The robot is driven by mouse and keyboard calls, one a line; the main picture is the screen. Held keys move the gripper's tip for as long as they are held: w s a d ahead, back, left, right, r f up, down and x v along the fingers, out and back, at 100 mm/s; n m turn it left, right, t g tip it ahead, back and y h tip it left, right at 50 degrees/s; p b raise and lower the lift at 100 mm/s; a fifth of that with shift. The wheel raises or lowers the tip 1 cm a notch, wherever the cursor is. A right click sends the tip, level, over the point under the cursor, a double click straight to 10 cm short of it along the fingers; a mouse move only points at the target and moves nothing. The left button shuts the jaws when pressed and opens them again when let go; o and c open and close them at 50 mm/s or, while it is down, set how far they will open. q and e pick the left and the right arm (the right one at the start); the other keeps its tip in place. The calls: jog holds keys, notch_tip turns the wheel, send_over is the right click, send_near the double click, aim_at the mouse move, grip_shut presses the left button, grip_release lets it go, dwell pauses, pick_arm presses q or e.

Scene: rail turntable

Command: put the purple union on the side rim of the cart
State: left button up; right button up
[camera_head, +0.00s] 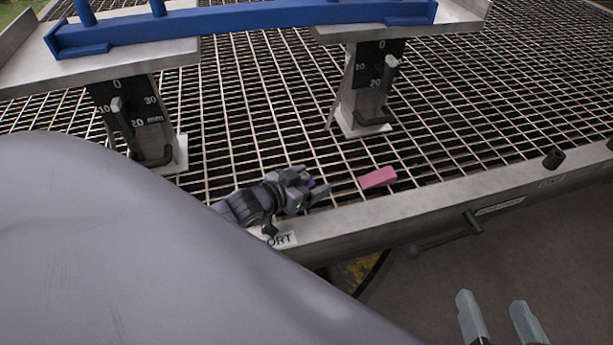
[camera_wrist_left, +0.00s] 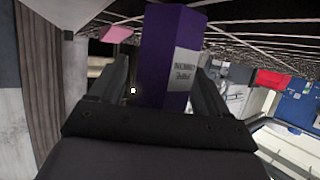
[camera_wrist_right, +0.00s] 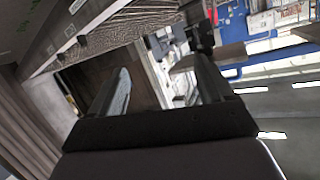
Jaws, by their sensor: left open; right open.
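The purple union (camera_wrist_left: 172,45) is a purple block with a white label, standing between and beyond the two fingers in the left wrist view. In the head view only a small purple patch (camera_head: 311,183) shows at my left gripper (camera_head: 308,193), which hides the rest. My left gripper is open, low over the grating by the near metal rim (camera_head: 415,215). I cannot tell whether its fingers touch the union. My right gripper (camera_head: 495,301) is open and empty, in front of the rim at the lower right. I cannot tell which edge is the cart's side rim.
A pink block (camera_head: 378,178) lies on the grating just right of my left gripper. Two metal stands with scales (camera_head: 362,110) carry a blue bar (camera_head: 250,25) behind. A dark handle (camera_head: 447,238) sticks out from the rim. The grating at right is mostly clear.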

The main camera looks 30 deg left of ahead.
pick_arm(q)
jog(key=shift+r, duration=0.3)
jog(key=shift+s+r+p, duration=0.1)
jog(key=shift+s+p, duration=0.2)
jog(key=p+v, duration=0.2)
jog(key=v, duration=0.3)
jog(key=shift+s+r+p, duration=0.15)
jog(key=shift+s+p, duration=0.05)
jog(key=shift+p, duration=0.1)
jog(key=d+p+v, duration=0.1)
jog(key=p+v, duration=0.1)
jog(key=v, duration=0.3)
jog(key=s+d+r+h, duration=0.2)
jog(key=d+r, duration=0.2)
jog(key=d, duration=0.5)
jog(key=s+d+r+g+h, duration=0.1)
jog(key=s+d+r, duration=0.2)
jog(key=d, duration=0.7)
notch_tip(320, 180, up, 2)
jog(key=shift+r+m+h, duration=0.2)
jog(key=shift+m+h, duration=0.1)
jog(key=shift+h, duration=0.1)
pick_arm(e)
jog(key=shift+a+r+m+g+h, duration=0.15)
jog(key=shift+r+m+g+h, duration=0.15)
jog(key=shift+g, duration=0.3)
